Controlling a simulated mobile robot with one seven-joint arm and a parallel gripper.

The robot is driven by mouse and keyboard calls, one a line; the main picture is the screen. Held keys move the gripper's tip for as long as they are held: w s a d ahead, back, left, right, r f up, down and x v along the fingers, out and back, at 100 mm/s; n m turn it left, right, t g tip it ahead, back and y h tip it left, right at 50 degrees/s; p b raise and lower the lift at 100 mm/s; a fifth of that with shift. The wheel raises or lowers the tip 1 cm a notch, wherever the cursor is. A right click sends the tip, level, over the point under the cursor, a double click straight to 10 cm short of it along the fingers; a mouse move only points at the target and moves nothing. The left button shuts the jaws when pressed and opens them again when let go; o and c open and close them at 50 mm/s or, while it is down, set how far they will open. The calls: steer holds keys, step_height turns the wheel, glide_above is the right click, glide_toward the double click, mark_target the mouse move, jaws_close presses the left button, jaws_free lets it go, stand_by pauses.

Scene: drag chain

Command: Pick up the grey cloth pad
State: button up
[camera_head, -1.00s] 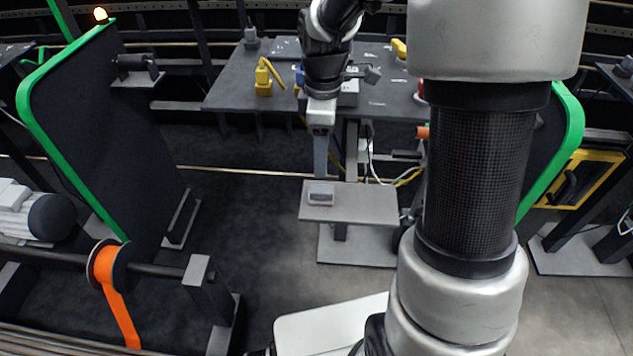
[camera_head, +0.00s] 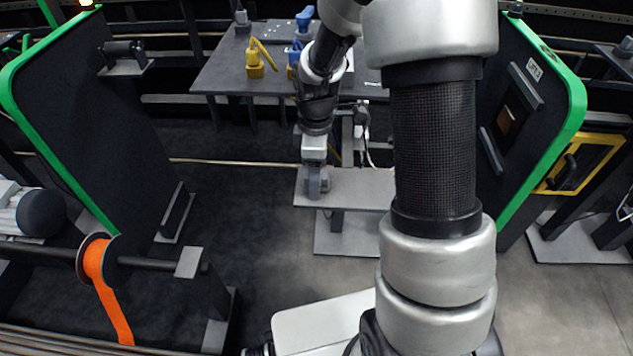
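A small grey block-like thing, which I take for the grey cloth pad (camera_head: 324,182), is at the left end of a low grey stand's top (camera_head: 365,188). Only a small part of it shows. My gripper (camera_head: 314,188) points straight down at that end of the stand, and its fingers overlap the pad in this view. The fingers hide most of the pad. I cannot tell whether they are around it, touching it or shut on it.
A dark table (camera_head: 225,75) behind holds a yellow device (camera_head: 255,62) and blue parts. Green-edged dark panels stand at left (camera_head: 85,120) and right (camera_head: 535,120). An orange strap spool (camera_head: 97,262) is at lower left. Floor left of the stand is clear.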

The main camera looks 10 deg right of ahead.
steer(key=c, duration=1.1)
steer(key=shift+r, duration=0.1)
steer(key=shift+c, duration=0.2)
step_height(320, 180, up, 10)
steer(key=p, duration=0.2)
steer(key=shift+p, duration=0.3)
